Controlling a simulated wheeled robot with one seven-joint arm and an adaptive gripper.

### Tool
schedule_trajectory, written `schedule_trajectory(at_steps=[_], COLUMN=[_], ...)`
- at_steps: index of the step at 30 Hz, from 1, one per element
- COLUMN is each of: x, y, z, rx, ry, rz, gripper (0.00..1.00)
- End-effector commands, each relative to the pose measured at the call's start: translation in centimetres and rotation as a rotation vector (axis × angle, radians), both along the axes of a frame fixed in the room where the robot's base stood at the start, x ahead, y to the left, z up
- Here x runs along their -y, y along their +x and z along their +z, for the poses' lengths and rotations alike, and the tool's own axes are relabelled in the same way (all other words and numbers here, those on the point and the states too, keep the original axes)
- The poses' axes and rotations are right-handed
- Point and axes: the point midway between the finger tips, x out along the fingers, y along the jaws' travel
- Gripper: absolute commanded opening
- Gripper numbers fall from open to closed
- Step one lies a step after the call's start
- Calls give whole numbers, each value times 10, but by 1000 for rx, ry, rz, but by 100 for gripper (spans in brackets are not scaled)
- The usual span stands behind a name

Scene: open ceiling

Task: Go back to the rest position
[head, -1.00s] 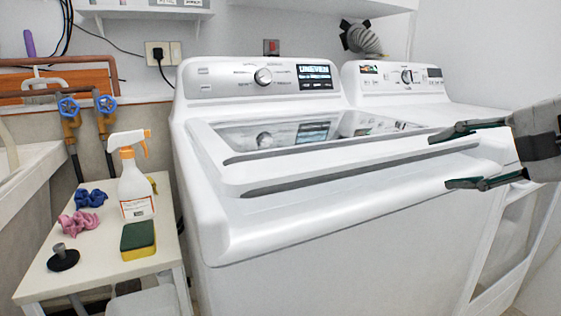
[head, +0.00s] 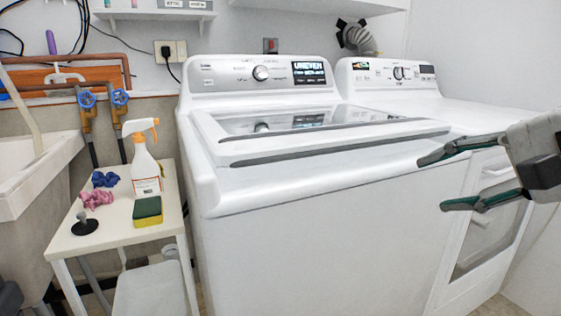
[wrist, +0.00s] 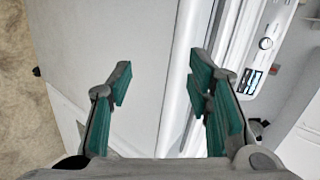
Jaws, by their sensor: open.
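My gripper (head: 432,182) is at the right of the head view, its two green-padded fingers pointing left and spread apart with nothing between them. It is in front of the front right corner of the white top-loading washer (head: 300,235). In the wrist view, my gripper (wrist: 160,85) is open and empty, with the washer's white front panel (wrist: 145,45) behind the fingers. The washer's lid (head: 330,140) is down or nearly down; a narrow dark gap shows along its front edge.
A small white table (head: 115,232) stands left of the washer, holding a spray bottle (head: 145,170), a sponge (head: 147,211), blue and pink cloths and a black stopper (head: 84,224). A sink (head: 40,175) is far left. A dryer (head: 470,110) stands right of the washer.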

Motion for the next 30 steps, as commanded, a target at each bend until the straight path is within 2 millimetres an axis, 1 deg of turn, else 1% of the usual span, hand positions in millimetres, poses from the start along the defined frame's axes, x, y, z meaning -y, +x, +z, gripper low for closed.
schedule_trajectory(at_steps=[5,8,11,14,15,17,18,20,21,24,25,27,30], x=[-27,-43,-57,-68,-70,-71,-69,-63,-58,-41,-35,-37,-37], y=[-23,-42,-67,-99,-114,-137,-152,-173,-186,-214,-221,-214,-210], z=[-23,-41,-62,-87,-98,-115,-124,-137,-145,-159,-162,-144,-128], rx=[-59,-106,-163,-236,-270,-323,-360,-413,-448,-532,-558,-541,-526], ry=[-85,-155,-239,-353,-406,-492,-551,-635,-693,-831,-873,-860,-865], rz=[124,216,322,450,507,593,646,717,759,854,880,864,856], gripper=[46,46,46,46,46,46,46,46,46,46,46,46,46])
